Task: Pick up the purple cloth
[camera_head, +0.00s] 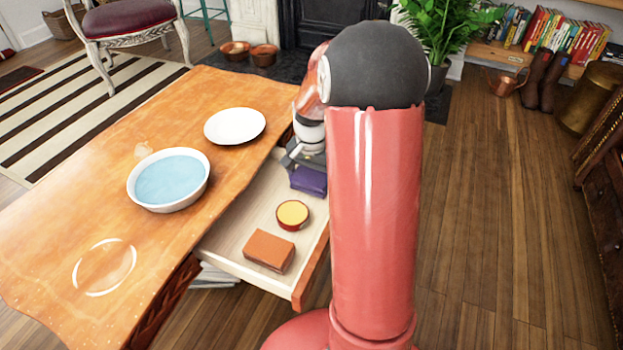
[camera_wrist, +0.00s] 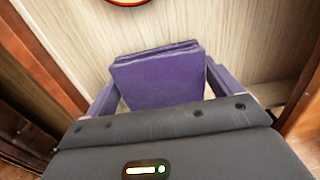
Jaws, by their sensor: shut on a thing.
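The purple cloth (camera_head: 308,180) is a folded block in the open drawer (camera_head: 250,262), at its far end. In the wrist view the cloth (camera_wrist: 160,78) sits between the two fingers of my gripper (camera_wrist: 160,92). The gripper is shut on the cloth, with a finger at each side. I cannot tell whether the cloth touches the drawer floor.
The drawer also holds a round yellow-topped tin (camera_head: 293,215) and an orange-brown block (camera_head: 269,251). On the wooden table (camera_head: 105,190) stand a bowl of blue water (camera_head: 171,180), a white plate (camera_head: 235,126) and a clear round dish (camera_head: 104,267).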

